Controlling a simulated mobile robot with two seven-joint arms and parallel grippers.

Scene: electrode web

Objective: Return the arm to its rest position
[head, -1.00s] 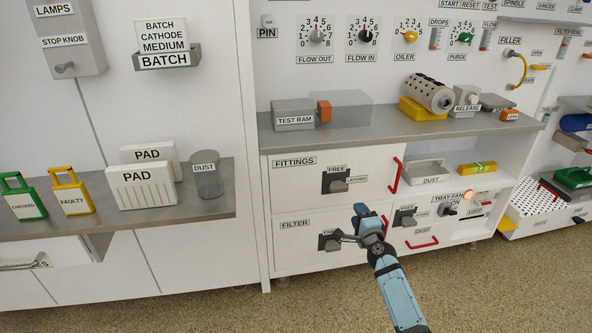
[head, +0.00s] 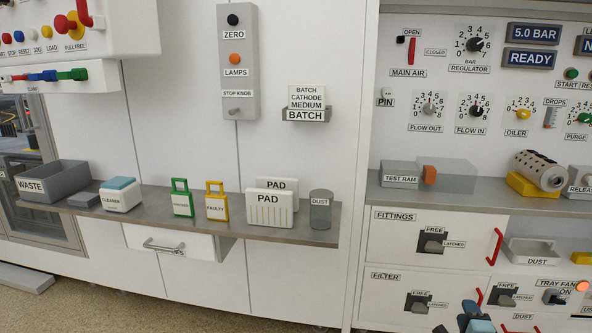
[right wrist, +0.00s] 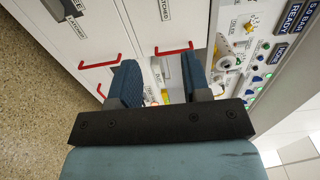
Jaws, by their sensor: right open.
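My right gripper (head: 472,319) shows at the bottom edge of the head view, partly cut off, in front of the lower drawers. In the right wrist view its two blue fingers (right wrist: 158,78) stand apart with nothing held between them. It is below and to the right of the filter latch (head: 418,302) and appears apart from it. The filter drawer front (head: 385,290) and the fittings drawer front (head: 393,222) look closed. My left gripper is not in view.
Red drawer handles (right wrist: 100,62) stick out near the gripper in the wrist view. A grey shelf (head: 290,234) holds pads, tags, a dust cup (head: 320,210) and a waste bin (head: 52,182). A second counter (head: 425,198) carries the test ram. Open floor (head: 150,315) lies in front.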

